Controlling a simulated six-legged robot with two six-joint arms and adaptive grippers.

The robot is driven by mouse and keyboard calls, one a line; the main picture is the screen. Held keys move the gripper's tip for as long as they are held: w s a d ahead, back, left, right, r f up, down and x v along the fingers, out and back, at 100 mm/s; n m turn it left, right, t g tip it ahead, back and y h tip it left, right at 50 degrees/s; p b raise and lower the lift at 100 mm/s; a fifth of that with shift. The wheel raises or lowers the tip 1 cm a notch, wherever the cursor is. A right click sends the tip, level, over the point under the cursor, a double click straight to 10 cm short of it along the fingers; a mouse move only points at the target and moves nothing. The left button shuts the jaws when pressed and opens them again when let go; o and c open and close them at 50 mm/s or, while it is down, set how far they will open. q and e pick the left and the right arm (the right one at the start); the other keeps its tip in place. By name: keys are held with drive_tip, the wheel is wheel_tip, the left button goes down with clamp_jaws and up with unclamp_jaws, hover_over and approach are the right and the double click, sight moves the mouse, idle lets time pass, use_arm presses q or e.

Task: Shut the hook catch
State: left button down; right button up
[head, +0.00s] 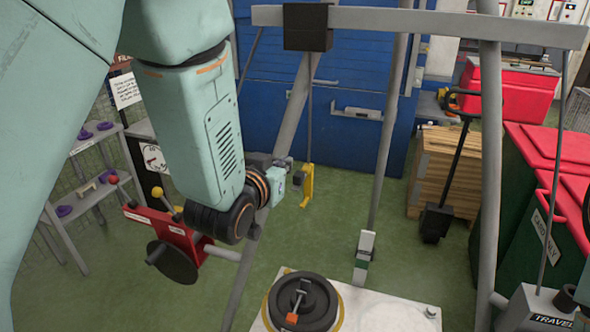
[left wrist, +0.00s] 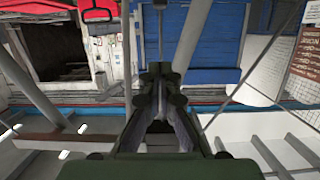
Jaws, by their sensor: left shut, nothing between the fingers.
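A yellow hook (head: 307,187) hangs on a thin line below a dark block (head: 307,27) on the overhead grey beam. The hook is small in the head view, and I cannot make out whether its catch is open or shut. My left gripper (head: 286,163) is just left of the hook in the picture; I cannot tell whether they touch. In the left wrist view its dark fingers (left wrist: 161,72) are together and empty. A thin line runs down behind the fingertips there, and no yellow hook shows. My right gripper is not in view.
Grey gantry legs (head: 383,130) stand around the hook. Below is a pale plate (head: 385,318) with a black wheel (head: 303,303). A red panel with levers (head: 165,230) stands left, a control box marked TRAVEL (head: 535,312) right.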

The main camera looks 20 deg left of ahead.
use_arm(q)
drive_tip(key=p, duration=0.1)
hover_over(294, 189)
drive_tip(key=f, duration=0.2)
drive_tip(key=shift+w+f+p, duration=0.15)
drive_tip(key=shift+f+p, duration=0.2)
drive_tip(key=shift+f, duration=0.5)
drive_tip(key=shift+d+f, duration=0.1)
drive_tip(key=shift+f, duration=0.65)
drive_tip(key=shift+w+a+f, duration=0.1)
drive_tip(key=shift+a+f, duration=0.1)
drive_tip(key=shift+f, duration=0.3)
drive_tip(key=shift+d+r, duration=0.1)
drive_tip(key=shift+d, duration=0.1)
